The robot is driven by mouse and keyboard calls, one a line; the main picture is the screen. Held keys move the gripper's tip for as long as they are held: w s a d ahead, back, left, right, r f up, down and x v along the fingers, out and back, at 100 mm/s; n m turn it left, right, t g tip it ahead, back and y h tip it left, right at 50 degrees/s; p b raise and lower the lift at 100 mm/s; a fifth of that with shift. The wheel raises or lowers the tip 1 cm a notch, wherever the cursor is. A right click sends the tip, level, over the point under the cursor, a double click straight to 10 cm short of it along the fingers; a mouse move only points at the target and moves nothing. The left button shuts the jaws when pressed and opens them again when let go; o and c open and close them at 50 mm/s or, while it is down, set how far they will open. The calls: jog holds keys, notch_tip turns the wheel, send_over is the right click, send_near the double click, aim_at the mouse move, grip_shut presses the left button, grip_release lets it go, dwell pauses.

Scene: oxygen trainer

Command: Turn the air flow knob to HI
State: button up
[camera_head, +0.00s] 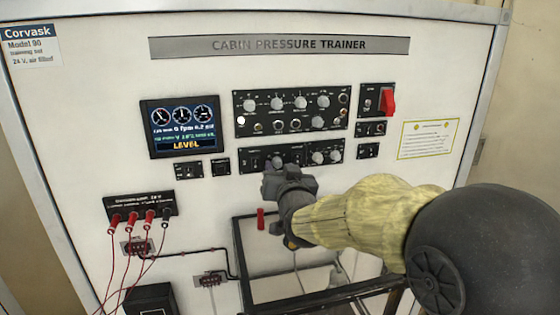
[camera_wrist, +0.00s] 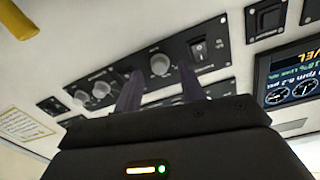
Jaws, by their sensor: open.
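My gripper (camera_head: 277,168) is raised to the lower black control panel (camera_head: 297,156). In the wrist view the dark fingers of my gripper (camera_wrist: 159,70) stand apart, with nothing held. A grey round knob (camera_wrist: 160,63) shows between the fingertips; contact cannot be told. Beside it on the same panel is a rocker switch (camera_wrist: 198,48). Two more grey knobs (camera_wrist: 91,94) sit at the panel's other end; in the head view these knobs (camera_head: 326,157) are right of my gripper. The labels are too small to read, so I cannot tell the air flow knob or its setting.
A larger knob panel (camera_head: 292,110) is just above. A screen (camera_head: 183,126) reading LEVEL is at left, and a red guarded switch (camera_head: 388,101) at right. Red leads (camera_head: 132,219) hang at lower left. A dark frame (camera_head: 240,262) stands below my gripper.

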jog(key=shift+x, duration=0.8)
grip_shut()
